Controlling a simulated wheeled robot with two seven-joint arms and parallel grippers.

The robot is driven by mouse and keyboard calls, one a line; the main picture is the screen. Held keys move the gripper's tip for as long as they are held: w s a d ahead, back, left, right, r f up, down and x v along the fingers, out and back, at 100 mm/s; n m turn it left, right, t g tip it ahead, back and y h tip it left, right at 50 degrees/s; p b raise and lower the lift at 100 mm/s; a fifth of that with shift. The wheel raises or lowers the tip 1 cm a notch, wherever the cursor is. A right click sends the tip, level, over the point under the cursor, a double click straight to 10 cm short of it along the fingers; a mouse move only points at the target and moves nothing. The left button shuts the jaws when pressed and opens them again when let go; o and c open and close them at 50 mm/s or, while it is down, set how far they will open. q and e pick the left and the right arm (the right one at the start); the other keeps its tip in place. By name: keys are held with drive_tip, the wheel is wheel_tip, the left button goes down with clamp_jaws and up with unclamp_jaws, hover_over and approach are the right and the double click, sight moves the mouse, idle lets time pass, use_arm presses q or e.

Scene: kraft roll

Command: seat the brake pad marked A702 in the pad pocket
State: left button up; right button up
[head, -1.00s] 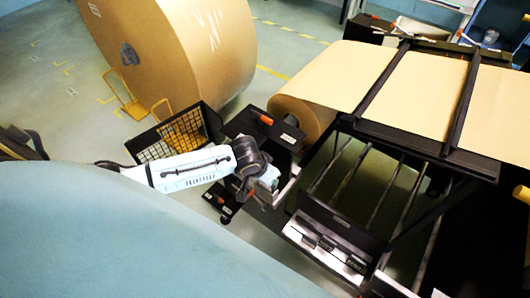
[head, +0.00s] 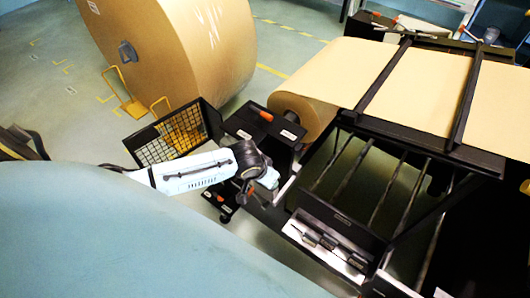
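My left gripper (head: 262,196) is at the end of the white arm, beside the dark machine frame and just left of a light-edged tray (head: 294,229). Its fingers are small and partly hidden by the wrist, so I cannot tell whether they are open or hold anything. Several small dark blocks (head: 328,242) sit in a row in the tray and may be brake pads. No A702 marking is readable. I cannot make out the pad pocket for certain. My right gripper is out of view.
A large kraft roll (head: 190,50) stands at the back left. A wire basket (head: 172,138) and a black cabinet (head: 262,125) stand close behind my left arm.

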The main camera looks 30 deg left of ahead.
use_arm(q)
drive_tip(key=shift+f, duration=0.45)
idle(0.3)
drive_tip(key=o, duration=1.4)
drive_tip(key=p+v, duration=0.2)
drive_tip(key=v, duration=1.1)
drive_tip(key=shift+r, duration=0.15)
